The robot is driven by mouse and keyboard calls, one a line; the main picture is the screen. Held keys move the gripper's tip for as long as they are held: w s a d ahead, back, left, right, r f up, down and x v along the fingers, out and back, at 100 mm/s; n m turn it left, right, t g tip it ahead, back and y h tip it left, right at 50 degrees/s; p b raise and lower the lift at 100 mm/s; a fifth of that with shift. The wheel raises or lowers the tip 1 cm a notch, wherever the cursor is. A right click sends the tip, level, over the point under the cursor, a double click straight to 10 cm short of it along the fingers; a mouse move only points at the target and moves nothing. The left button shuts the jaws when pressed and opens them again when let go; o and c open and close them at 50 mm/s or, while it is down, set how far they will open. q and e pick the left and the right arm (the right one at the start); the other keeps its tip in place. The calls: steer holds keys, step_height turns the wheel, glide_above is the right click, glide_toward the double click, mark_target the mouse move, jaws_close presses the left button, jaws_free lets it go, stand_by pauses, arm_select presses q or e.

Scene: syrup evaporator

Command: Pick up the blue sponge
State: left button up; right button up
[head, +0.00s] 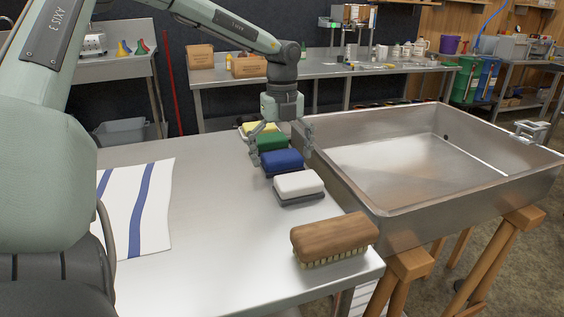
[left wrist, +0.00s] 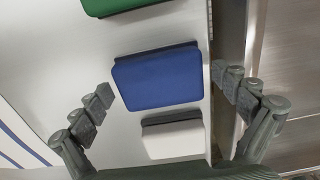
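The blue sponge (head: 283,160) lies on the steel table in a row, between a green sponge (head: 271,142) and a white sponge (head: 298,184). My left gripper (head: 282,152) is open above the row, pointing down, with its fingers apart on either side. In the left wrist view the blue sponge (left wrist: 160,78) lies ahead of and between the spread fingers, with no finger seen touching it. The white sponge (left wrist: 173,138) and the green sponge (left wrist: 115,4) show there too. My right gripper is in neither view.
A yellow sponge (head: 251,128) lies at the far end of the row and a wooden brush (head: 334,238) at the near end. The steel evaporator pan (head: 400,205) stands close on the right. A striped towel (head: 133,205) lies on the left, with bare table between.

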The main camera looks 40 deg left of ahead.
mark_target(282, 155)
arm_select(q)
steer(key=c, duration=0.9)
steer(key=shift+r, duration=0.1)
steer(key=shift+r, duration=0.15)
step_height(282, 155, up, 4)
steer(key=shift+f+b, duration=0.2)
steer(key=shift+b, duration=0.1)
steer(key=d+r+b, duration=0.1)
steer(key=d+r, duration=0.6)
steer(key=d, duration=0.4)
steer(key=shift+w+d, duration=0.35)
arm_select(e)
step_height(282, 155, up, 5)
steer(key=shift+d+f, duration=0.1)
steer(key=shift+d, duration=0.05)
